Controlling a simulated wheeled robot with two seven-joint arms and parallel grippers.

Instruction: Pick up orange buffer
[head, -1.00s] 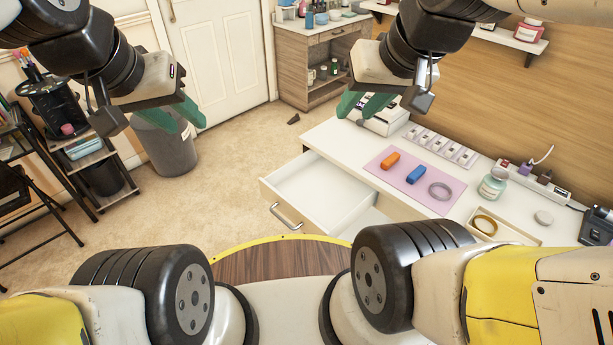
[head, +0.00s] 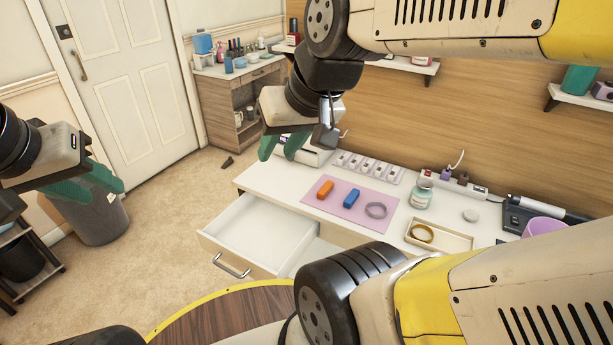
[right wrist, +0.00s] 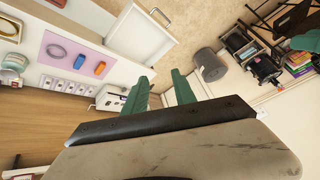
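The orange buffer (head: 325,190) lies on a pink mat (head: 346,222) on the white desk, left of a blue buffer (head: 351,198). The orange buffer also shows in the right wrist view (right wrist: 99,68). My right gripper (head: 282,148) has green fingers spread apart with nothing between them. It hangs above the back left part of the desk, clear of the orange buffer. In the right wrist view its fingertips (right wrist: 160,85) stand apart. My left gripper (head: 116,190) is at the far left over the floor, away from the desk, its green fingers apart and empty.
An open drawer (head: 258,243) juts from the desk front. A grey ring (head: 376,210) is on the mat. A jar (head: 421,197), a tray (head: 462,238) with a gold ring and a power strip (head: 452,184) stand to the right. A bin (head: 98,217) is on the floor.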

